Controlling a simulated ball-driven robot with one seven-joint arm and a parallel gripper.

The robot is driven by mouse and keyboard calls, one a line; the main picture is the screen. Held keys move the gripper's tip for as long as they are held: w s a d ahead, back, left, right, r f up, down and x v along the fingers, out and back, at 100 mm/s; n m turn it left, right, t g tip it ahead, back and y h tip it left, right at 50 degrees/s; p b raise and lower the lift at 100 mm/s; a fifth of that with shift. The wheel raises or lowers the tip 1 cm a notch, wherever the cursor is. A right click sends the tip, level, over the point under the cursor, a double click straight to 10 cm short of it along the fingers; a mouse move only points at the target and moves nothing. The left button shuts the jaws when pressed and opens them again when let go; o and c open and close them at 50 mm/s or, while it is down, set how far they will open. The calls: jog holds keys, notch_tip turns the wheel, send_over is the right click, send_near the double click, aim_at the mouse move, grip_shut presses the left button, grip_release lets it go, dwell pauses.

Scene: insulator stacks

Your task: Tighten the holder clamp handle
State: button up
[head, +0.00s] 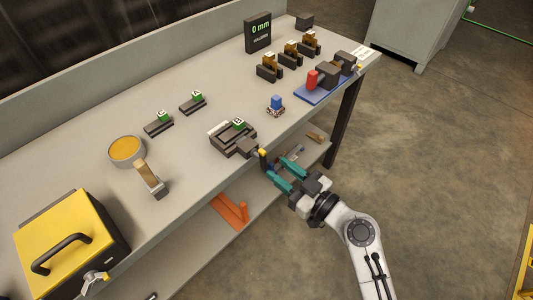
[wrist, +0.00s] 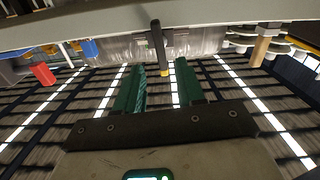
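The holder clamp (head: 229,144) is a dark block with a green-topped tag at the front edge of the workbench. Its handle (head: 262,153) is a short dark bar with a yellow end, sticking out at the bench edge. In the wrist view the handle (wrist: 157,40) is a dark upright bar with a yellow band. My gripper (head: 275,168) has teal fingers, spread open, just in front of the handle. In the wrist view the open gripper (wrist: 160,66) has the handle's lower end roughly between its fingertips. No contact shows; the exact depth is hard to tell.
The grey workbench (head: 185,130) has a lower shelf with an orange item (head: 230,210). A yellow case (head: 70,240) is at left. The floor beside the arm is clear.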

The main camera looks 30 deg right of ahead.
aim_at(265, 160)
jog(key=p+x, duration=0.1)
jog(key=x, duration=0.5)
jog(key=shift+w+a, duration=0.1)
jog(key=shift+w, duration=0.15)
jog(key=shift+c, duration=0.4)
grip_shut()
